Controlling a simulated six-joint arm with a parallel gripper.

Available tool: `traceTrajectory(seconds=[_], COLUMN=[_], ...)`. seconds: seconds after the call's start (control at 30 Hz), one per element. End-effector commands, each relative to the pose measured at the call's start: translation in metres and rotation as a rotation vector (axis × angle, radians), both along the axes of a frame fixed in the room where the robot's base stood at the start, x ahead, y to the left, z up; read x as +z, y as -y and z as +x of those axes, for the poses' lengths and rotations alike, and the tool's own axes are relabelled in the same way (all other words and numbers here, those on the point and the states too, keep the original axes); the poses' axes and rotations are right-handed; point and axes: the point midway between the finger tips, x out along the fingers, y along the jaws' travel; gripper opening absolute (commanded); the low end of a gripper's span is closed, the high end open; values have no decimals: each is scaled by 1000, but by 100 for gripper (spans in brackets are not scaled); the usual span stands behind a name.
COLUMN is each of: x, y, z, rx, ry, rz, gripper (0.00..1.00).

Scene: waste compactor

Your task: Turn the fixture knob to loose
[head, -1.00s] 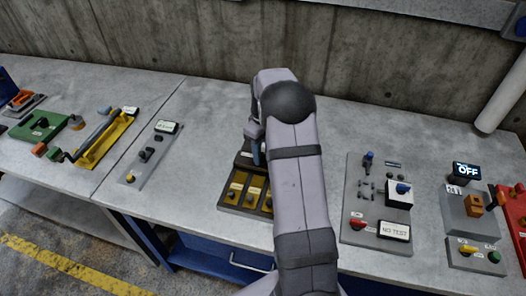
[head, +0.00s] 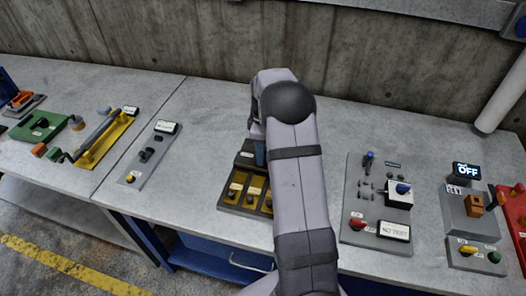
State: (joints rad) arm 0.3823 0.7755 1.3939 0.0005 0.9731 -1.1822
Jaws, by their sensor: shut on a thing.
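In the head view, a dark panel (head: 246,157) with a small label stands on the bench at the back of a yellow-slotted tray (head: 233,191). My gripper (head: 261,156) points down at this panel, and only a bluish part of it shows beside my arm. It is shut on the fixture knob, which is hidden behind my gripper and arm. The knob's pointer and its present setting cannot be seen.
To the right are a grey panel (head: 351,187) with a NO TEST display and a unit with an OFF screen (head: 467,170). To the left are a narrow grey panel (head: 139,174) and a yellow fixture (head: 101,145). Bare bench lies between them.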

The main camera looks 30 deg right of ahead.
Motion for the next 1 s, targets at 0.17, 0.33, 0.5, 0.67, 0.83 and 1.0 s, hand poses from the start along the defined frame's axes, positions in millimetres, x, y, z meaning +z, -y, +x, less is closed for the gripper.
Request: traceTrajectory(seconds=[0.17,0.33,0.5,0.67,0.83,1.0], x=[3,2,1,5,23,47], y=[0,0,0,0,0,0], z=[3,2,1,1,2,2], rx=[4,3,2,1,1,2], ry=[10,6,4,4,7,7], rz=[-3,-2,-2,-2,-3,-3], gripper=[17,58,58,58,58,58])
